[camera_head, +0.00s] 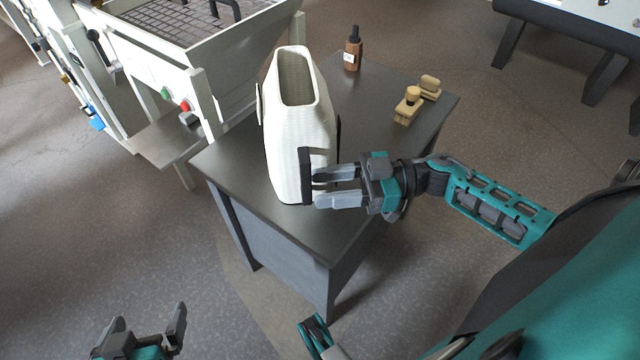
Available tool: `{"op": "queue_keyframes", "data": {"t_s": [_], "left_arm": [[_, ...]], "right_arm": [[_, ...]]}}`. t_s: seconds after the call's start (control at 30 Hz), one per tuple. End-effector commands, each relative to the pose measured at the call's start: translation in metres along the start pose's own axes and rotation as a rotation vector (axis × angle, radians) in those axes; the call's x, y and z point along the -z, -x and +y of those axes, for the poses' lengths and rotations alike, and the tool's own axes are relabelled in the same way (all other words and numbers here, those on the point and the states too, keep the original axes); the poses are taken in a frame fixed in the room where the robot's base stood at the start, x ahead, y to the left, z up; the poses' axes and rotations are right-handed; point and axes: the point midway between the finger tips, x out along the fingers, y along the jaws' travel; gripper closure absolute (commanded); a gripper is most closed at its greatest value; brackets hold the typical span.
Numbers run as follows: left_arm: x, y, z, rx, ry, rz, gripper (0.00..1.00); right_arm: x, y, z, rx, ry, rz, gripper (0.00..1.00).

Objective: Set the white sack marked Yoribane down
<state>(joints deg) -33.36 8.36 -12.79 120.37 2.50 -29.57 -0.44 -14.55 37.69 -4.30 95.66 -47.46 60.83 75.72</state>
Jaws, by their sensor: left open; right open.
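The white sack (290,130) stands upright on the dark table (236,166), near its left side. Its top is open, and no marking can be read on the faces I see. A black handle shows on its right side and part of another on its left. My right gripper (316,187) is open at the sack's right side, its fingertips close to the black handle; I cannot tell whether they touch it. My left gripper (148,326) is open and empty, low at the bottom left, well away from the sack and the table.
A brown bottle (353,54) with a black top stands at the table's back. Two wooden brushes (408,106) lie at its right. A white hopper machine (215,60) with green and red buttons stands close behind the table's left. The table's front right corner is bare.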

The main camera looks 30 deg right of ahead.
Motion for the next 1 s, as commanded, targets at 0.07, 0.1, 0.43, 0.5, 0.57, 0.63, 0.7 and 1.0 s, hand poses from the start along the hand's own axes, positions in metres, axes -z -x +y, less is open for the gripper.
{"op": "queue_keyframes", "data": {"t_s": [0.07,0.1,0.43,0.5,0.57,0.63,0.7,1.0], "left_arm": [[0.002,0.002,0.0,0.001,-0.001,-0.001,0.0],[0.002,0.003,0.0,0.002,-0.001,-0.001,0.0],[-0.002,0.004,-0.003,0.008,-0.003,-0.01,0.0],[-0.001,0.005,-0.003,0.009,-0.004,-0.008,0.0],[-0.001,0.005,-0.004,0.009,-0.004,-0.006,0.0],[-0.001,0.005,-0.004,0.009,-0.004,-0.006,0.0],[-0.001,0.005,-0.004,0.009,-0.004,-0.006,0.0],[0.0,0.005,-0.004,0.009,-0.004,-0.006,0.0]], "right_arm": [[0.001,0.018,0.0,-0.001,-0.002,-0.005,0.56],[0.0,0.028,0.0,-0.002,-0.002,-0.007,0.56],[0.001,0.089,0.0,-0.001,0.0,-0.003,0.56],[0.001,0.095,0.0,0.0,0.0,-0.002,0.56],[0.0,0.099,0.0,0.0,0.001,-0.001,0.56],[0.001,0.101,0.0,-0.001,0.002,0.0,0.56],[0.001,0.102,0.0,-0.001,0.002,0.0,0.56],[0.001,0.102,0.0,0.0,0.002,0.0,0.56]]}}
